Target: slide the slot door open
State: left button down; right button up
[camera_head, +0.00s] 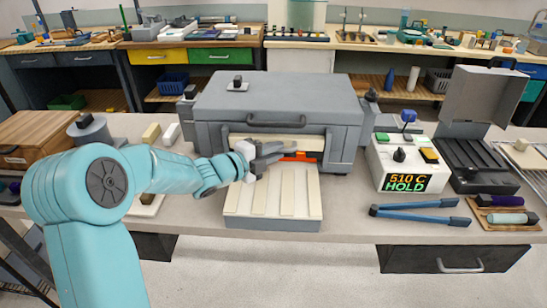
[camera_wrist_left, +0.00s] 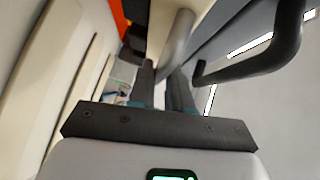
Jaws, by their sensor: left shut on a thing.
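The grey furnace (camera_head: 275,95) stands on the bench with a cream-framed front slot. My left gripper (camera_head: 279,152) is at the slot front. In the left wrist view its fingers (camera_wrist_left: 168,72) are shut on a grey metal post, the door handle (camera_wrist_left: 178,38). How far the door stands open is unclear. My right gripper is out of view.
A cream ribbed shelf (camera_head: 272,198) lies before the slot. A black bar handle (camera_head: 276,121) juts out above it. To the right are a control box (camera_head: 408,165) reading 510 C HOLD, blue tongs (camera_head: 420,212) and an open grey case (camera_head: 478,155).

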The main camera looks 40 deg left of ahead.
pick_arm(q)
jog(key=shift+r, duration=0.45)
jog(key=c, duration=1.1)
grip_release()
jog(key=shift+a, duration=0.1)
jog(key=b+v, duration=0.1)
jog(key=v, duration=1.5)
jog(key=shift+s, duration=0.15)
